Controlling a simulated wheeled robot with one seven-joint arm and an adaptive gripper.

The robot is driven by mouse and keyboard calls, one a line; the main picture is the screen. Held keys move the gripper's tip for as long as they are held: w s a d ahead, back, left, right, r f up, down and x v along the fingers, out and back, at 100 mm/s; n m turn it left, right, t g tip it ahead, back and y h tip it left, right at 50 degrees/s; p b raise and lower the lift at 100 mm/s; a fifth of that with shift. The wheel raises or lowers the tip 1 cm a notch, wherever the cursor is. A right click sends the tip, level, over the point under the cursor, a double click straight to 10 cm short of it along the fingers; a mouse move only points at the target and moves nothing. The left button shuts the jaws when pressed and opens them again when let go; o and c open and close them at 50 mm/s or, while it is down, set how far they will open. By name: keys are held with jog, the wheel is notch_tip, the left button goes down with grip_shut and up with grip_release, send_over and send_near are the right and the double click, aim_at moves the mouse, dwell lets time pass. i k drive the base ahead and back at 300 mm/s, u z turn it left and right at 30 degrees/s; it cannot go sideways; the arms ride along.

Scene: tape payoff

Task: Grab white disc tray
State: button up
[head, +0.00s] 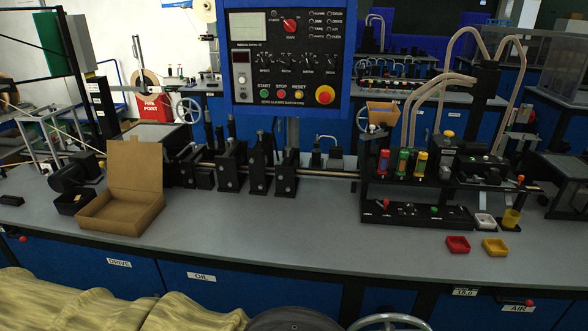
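A small white tray (484,221) sits on the right part of the bench, at the right end of a black base with controls. It looks shallow and open on top; what it holds is too small to tell. A yellow cup-like piece (511,219) stands close to its right. A red tray (458,245) and a yellow tray (495,247) lie in front of it, near the bench's front edge. My gripper is not in view.
The black rack (418,214) with coloured cylinders and hoses rises left of and behind the white tray. An open cardboard box (122,208) stands at the left. The grey bench top (300,233) is clear in the middle. A blue control panel (284,60) hangs above.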

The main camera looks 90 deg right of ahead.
aim_at(483, 220)
jog(key=z, duration=4.1)
jog(key=i, duration=1)
jog(key=u, duration=0.7)
jog(key=k, duration=0.9)
jog(key=z, duration=0.55)
jog(key=i, duration=0.35)
jog(key=u, duration=0.05)
